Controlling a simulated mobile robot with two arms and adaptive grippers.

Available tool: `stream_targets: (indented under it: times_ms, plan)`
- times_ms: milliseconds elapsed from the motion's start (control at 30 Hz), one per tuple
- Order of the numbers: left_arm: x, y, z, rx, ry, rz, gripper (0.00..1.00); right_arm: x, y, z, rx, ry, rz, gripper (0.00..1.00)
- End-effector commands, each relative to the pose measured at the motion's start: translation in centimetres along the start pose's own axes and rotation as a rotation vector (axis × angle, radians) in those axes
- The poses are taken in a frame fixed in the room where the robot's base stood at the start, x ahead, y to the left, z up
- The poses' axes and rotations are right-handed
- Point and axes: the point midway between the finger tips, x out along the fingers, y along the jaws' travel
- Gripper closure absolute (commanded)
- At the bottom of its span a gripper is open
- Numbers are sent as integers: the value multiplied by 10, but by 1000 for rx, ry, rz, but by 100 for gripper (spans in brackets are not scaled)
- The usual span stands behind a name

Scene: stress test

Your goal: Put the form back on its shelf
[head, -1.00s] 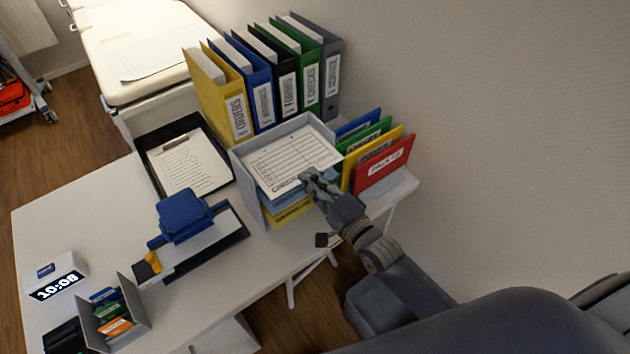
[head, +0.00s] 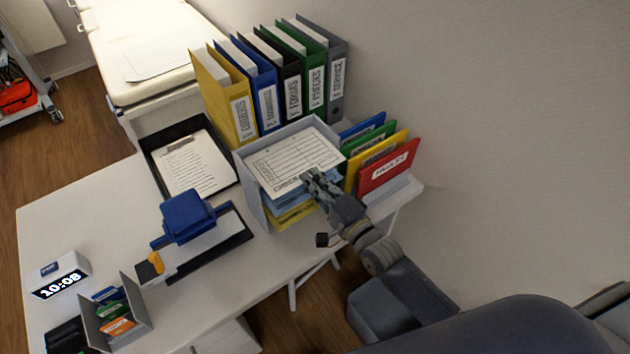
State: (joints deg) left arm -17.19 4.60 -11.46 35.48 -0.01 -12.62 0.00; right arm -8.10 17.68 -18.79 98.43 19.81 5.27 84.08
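The form (head: 293,158), a white sheet with a printed table, lies in the top of the grey shelf unit (head: 251,186) on the desk. Blue and yellow papers (head: 292,214) show on the levels below it. My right gripper (head: 310,178) is at the form's front right edge, its fingers over or around that edge. The fingers look close together, but I cannot tell whether they grip the sheet. My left gripper is not in view.
Several binders (head: 268,87) stand behind the shelf unit. Coloured folders (head: 388,165) stand close on its right. A black tray with a clipboard (head: 190,160) and a blue hole punch (head: 188,215) are on its left. The desk's front left is partly clear.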

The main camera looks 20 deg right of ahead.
Motion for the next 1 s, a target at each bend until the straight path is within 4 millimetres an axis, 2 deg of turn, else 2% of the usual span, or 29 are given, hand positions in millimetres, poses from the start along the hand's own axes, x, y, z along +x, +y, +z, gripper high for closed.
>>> stream_targets:
  times_ms: [633,667,767,1000]
  plan:
    - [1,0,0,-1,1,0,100,6,0,0,1,0,-1,100]
    - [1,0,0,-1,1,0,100,6,0,0,1,0,-1,96]
    - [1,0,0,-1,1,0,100,6,0,0,1,0,-1,73]
    - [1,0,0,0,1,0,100,6,0,0,1,0,0,72]
